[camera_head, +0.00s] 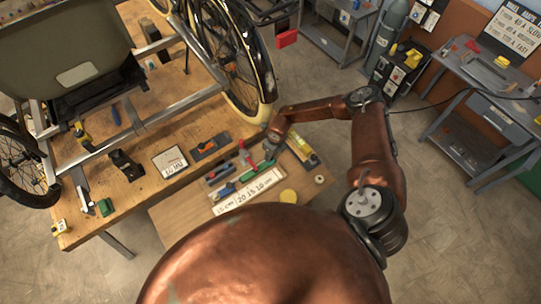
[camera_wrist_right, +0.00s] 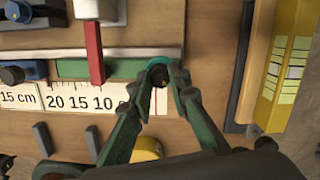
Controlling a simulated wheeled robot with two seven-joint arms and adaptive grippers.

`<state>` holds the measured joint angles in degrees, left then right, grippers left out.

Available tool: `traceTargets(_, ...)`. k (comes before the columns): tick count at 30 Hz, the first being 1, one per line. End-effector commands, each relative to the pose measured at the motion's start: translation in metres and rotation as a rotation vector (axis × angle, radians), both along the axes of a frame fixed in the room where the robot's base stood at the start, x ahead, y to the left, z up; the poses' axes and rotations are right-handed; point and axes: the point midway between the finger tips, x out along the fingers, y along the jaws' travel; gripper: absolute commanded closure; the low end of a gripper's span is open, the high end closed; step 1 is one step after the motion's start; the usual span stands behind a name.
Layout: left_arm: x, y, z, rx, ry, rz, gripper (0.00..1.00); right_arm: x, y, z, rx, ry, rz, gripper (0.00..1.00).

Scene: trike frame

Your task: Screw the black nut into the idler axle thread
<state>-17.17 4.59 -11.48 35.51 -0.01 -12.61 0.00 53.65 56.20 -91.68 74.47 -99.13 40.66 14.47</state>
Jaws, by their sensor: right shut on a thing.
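My right gripper (camera_head: 268,148) is over the small tool board at the front edge of the wooden table. In the right wrist view its green fingers (camera_wrist_right: 168,74) are shut on a small dark round piece, which looks like the black nut (camera_wrist_right: 159,75). A teal curved edge shows just beyond it. The trike frame (camera_head: 160,115) lies on the table at the upper left, with its wheels and seat. The idler axle thread cannot be made out in either view. My left gripper is not in view.
A ruled strip (camera_head: 250,192) lies on the board, also seen in the right wrist view (camera_wrist_right: 75,102). A red-handled item (camera_wrist_right: 94,50) stands left of the fingers, and a yellow box (camera_wrist_right: 285,70) is at the right. A yellow round item (camera_wrist_right: 147,148) is close below the fingers.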

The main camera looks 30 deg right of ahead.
Motion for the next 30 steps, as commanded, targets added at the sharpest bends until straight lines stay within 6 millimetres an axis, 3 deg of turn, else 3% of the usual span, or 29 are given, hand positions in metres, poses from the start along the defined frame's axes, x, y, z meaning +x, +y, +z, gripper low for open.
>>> traceTargets(18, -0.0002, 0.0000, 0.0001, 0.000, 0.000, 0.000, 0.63, 0.0003, 0.0024, -0.0006, 0.000, -0.001, -0.731, 1.00)
traceTargets(28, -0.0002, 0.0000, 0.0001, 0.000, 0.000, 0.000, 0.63, 0.0006, 0.0020, -0.0005, -0.002, -0.001, -0.796, 1.00)
traceTargets(29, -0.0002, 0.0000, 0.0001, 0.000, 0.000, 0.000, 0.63, 0.0006, 0.0020, -0.0005, -0.002, -0.001, -0.796, 0.82)
traceTargets(30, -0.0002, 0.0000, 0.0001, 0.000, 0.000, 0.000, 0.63, 0.0005, 0.0020, -0.0005, -0.002, -0.001, -0.796, 0.79)
